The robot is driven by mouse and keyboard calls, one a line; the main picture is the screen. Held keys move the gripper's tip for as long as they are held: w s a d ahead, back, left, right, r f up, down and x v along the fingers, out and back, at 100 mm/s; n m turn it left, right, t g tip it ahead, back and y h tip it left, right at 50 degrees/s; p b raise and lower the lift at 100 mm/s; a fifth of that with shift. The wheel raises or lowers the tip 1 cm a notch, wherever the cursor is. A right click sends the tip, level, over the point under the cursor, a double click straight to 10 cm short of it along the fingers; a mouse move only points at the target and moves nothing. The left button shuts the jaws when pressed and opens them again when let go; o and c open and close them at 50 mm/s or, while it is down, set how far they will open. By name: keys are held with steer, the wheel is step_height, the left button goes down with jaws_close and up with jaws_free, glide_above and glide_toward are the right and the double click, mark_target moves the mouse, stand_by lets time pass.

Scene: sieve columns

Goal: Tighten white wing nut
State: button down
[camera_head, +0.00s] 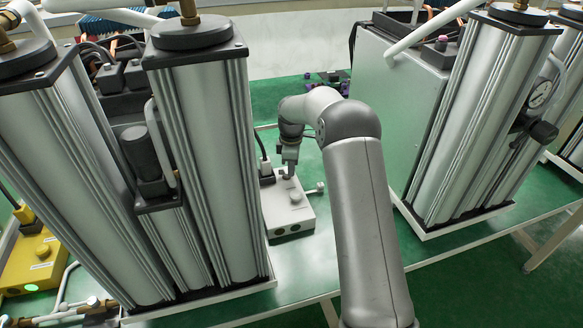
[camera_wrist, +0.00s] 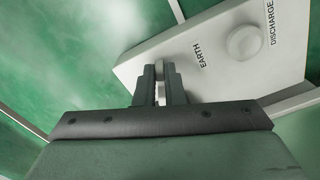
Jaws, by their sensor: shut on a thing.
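A white box (camera_wrist: 215,65) lies below my gripper, with the words EARTH and DISCHARGE and a round white knob (camera_wrist: 244,41) on its top. In the head view, the same box (camera_head: 286,212) stands on the green table between the columns. My gripper (camera_wrist: 160,74) points down at the EARTH end of the box. Its fingers are shut on the white wing nut (camera_wrist: 160,69), of which only a narrow strip shows between them. In the head view my gripper (camera_head: 289,172) is over the far end of the box, and the wing nut cannot be made out there.
Tall silver columns (camera_head: 205,170) stand close on the left. More columns (camera_head: 480,110) with a gauge (camera_head: 540,93) stand on the right. A black plug (camera_head: 266,170) with a cable is beside my gripper. A yellow box (camera_head: 35,262) lies at the lower left.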

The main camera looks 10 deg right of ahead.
steer(key=m, duration=0.4)
steer(key=m+b, duration=0.1)
steer(key=m, duration=0.1)
steer(key=shift+s+a, duration=0.25)
steer(key=shift+s, duration=0.1)
steer(key=m, duration=0.6)
steer(key=shift+s+a, duration=0.2)
steer(key=shift+a, duration=0.2)
steer(key=shift+m, duration=0.3)
steer(key=c, duration=1.5)
jaws_free()
steer(key=shift+r, duration=0.1)
step_height(320, 180, up, 17)
steer(key=shift+r, duration=0.2)
